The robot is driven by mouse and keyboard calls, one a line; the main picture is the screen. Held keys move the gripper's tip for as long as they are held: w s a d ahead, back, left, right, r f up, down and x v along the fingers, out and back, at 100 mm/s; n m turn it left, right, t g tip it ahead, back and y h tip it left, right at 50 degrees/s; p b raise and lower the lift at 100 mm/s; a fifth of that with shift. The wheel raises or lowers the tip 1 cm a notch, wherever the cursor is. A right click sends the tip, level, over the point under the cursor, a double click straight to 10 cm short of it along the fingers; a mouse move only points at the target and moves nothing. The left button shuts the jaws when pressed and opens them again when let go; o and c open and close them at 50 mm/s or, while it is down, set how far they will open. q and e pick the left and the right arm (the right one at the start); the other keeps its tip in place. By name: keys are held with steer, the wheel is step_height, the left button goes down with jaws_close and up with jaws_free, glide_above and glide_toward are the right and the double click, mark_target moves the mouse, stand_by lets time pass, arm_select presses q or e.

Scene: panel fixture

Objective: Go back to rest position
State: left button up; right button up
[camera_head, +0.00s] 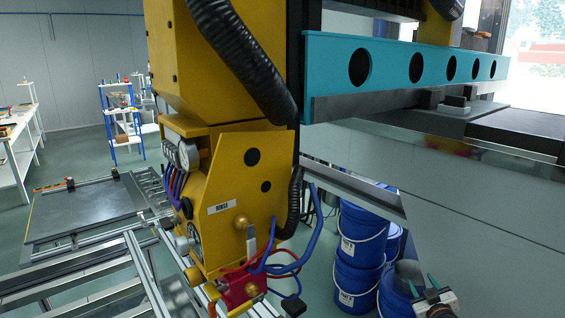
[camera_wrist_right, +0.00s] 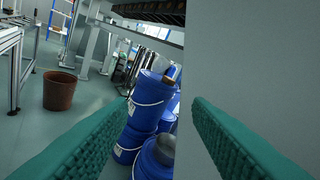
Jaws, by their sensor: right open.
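My right gripper (camera_head: 424,286) is at the lower right of the head view, in front of the grey machine panel and beside the blue buckets. Its two green fingers stand apart with nothing between them. My left gripper does not show in either view.
A yellow machine head (camera_head: 228,190) with hoses fills the middle, beside a teal beam (camera_head: 420,62). Stacked blue buckets (camera_head: 360,238) stand close to my right gripper. A grey panel (camera_wrist_right: 245,70) rises close on the right. A brown bin (camera_wrist_right: 59,91) stands on open floor.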

steer(key=s+d+f+m+g+h, duration=0.1)
steer(key=d+f+m+g+h, duration=0.15)
steer(key=f, duration=0.25)
steer(key=s+a+f+g+y, duration=0.1)
steer(key=s+a+f+g, duration=0.25)
steer(key=s+f, duration=0.85)
steer(key=s+a+f+g+y, duration=0.1)
steer(key=s+a+f+g, duration=0.25)
steer(key=s+f, duration=0.85)
steer(key=s+a+f+g, duration=0.2)
steer(key=s+a+f, duration=0.2)
steer(key=s, duration=0.9)
steer(key=s+a+f+g+y, duration=0.1)
steer(key=s+a+f, duration=0.3)
steer(key=s, duration=0.9)
steer(key=s+a+f+g, duration=0.3)
steer(key=s+f, duration=0.6)
steer(key=s, duration=0.4)
steer(key=shift+s+a+g, duration=0.35)
steer(key=shift+s+a, duration=0.05)
steer(key=shift+a, duration=0.35)
steer(key=shift+f+n+y, duration=0.1)
steer(key=shift+n+y, duration=0.15)
